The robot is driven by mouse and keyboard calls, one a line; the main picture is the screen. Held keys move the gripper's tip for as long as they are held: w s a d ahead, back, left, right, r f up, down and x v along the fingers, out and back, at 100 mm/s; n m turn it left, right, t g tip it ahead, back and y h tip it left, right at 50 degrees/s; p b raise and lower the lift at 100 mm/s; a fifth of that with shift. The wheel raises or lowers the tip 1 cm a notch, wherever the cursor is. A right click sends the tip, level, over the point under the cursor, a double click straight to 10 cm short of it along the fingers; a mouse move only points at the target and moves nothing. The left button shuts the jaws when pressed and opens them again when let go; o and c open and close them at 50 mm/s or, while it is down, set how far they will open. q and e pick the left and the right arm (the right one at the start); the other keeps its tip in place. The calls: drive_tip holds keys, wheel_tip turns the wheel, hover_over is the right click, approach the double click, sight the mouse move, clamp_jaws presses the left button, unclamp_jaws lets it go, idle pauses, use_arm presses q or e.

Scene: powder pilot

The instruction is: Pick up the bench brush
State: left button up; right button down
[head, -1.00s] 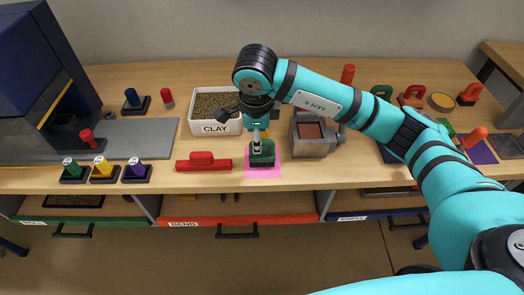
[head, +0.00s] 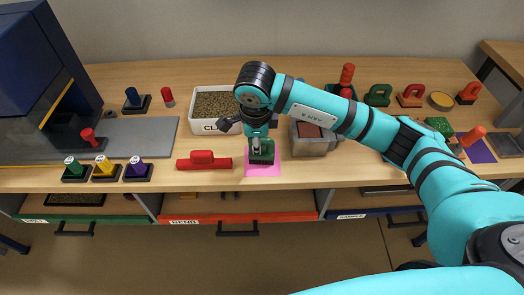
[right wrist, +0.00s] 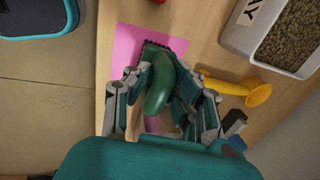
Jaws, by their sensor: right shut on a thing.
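The bench brush (head: 262,153) has a green handle and dark bristles. It stands on a pink mat (head: 262,171) near the front edge of the bench. My right gripper (head: 256,146) reaches down over it. In the right wrist view, the gripper (right wrist: 163,82) is shut on the curved green handle of the brush (right wrist: 159,90), with a finger on each side. The bristle end lies over the pink mat (right wrist: 126,48). I cannot tell whether the brush touches the mat. My left gripper is not in view.
A clay bin (head: 191,117) stands behind left, and a grey metal box (head: 312,147) stands close right. Bare bench front lies right of the mat.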

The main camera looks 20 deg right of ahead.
drive_tip(key=shift+r, duration=0.1)
drive_tip(key=shift+r, duration=0.45)
wheel_tip(320, 180, up, 2)
drive_tip(key=shift+w+r+b, duration=0.1)
drive_tip(key=shift+b, duration=0.4)
drive_tip(key=s+a+r+b, duration=0.1)
drive_tip(key=s+b, duration=0.1)
drive_tip(key=s, duration=1.4)
drive_tip(key=shift+r, duration=0.35)
drive_tip(key=shift+s, duration=0.1)
